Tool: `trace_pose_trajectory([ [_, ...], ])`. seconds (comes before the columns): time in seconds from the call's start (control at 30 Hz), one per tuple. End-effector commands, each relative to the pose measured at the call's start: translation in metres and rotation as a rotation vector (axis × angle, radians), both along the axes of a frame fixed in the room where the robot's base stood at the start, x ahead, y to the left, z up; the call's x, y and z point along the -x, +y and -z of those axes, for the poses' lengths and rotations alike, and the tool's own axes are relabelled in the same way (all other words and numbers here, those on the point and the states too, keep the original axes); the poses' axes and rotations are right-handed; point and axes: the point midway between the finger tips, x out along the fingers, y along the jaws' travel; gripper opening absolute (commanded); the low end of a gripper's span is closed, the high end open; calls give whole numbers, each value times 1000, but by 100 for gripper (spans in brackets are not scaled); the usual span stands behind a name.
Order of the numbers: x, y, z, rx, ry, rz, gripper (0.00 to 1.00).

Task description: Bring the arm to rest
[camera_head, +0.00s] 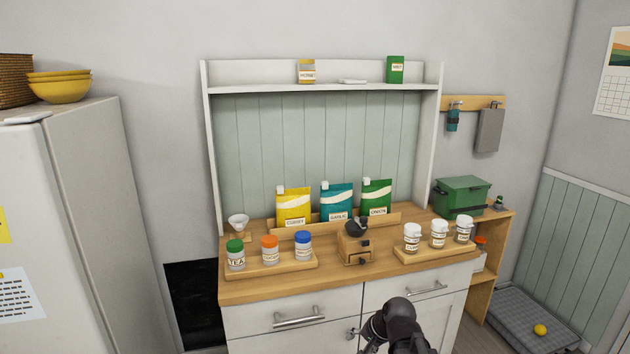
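A dark part of my arm rises from the bottom edge, right of centre, in front of the cabinet doors. Its rounded dark end and a greyer piece on its left side show, but I cannot make out fingertips or anything held. The wooden cabinet top (340,284) lies behind and above it, and a gap in the picture separates the arm from the items there. A wooden mill with a dark top (357,246) stands at the middle of the cabinet top.
Three jars with coloured lids stand on a left wooden tray (268,271). Three white-lidded jars stand on a right tray (436,253). Yellow, teal and green bags stand behind. A green box (462,196) sits at right. A fridge (85,220) is at left.

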Motion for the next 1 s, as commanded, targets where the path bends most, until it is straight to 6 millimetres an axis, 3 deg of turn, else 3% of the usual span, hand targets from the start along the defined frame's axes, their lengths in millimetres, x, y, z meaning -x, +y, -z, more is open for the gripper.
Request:
trace_pose_trajectory([
  [0.03, 18, -5, -1, 75, 23, -73, 74],
  [0.2, 62, -27, 4, 301, 116, -313, 74],
  [0.4, 91, -47, 3, 441, 204, -475, 74],
  [1.0, 97, -51, 3, 470, 224, -510, 74],
])
